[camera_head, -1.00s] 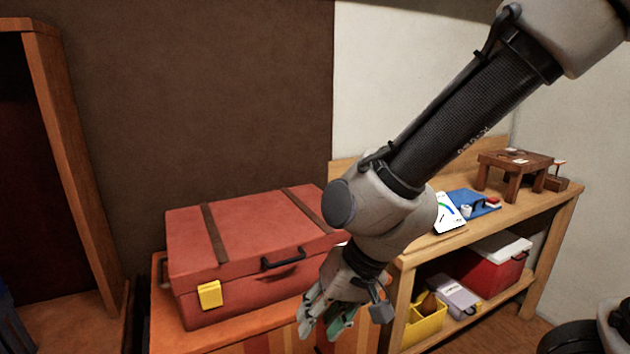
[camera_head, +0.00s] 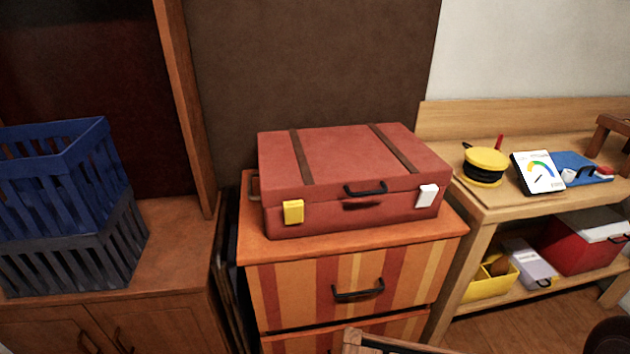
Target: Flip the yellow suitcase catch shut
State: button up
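A red suitcase (camera_head: 350,160) with two brown straps lies flat with its lid down on a striped drawer cabinet. The yellow catch (camera_head: 293,212) is on the left of its front face, below a black handle (camera_head: 365,189). A white catch (camera_head: 427,196) is on the right of the same face. The yellow catch looks flat against the front, but at this size I cannot tell whether it is latched. My gripper is not in view.
The striped cabinet (camera_head: 283,287) has free strips of top around the suitcase. Stacked blue (camera_head: 60,175) and dark grey crates stand at the left.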

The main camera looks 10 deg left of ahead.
aim_at(293, 210)
jog(key=u, duration=1.1)
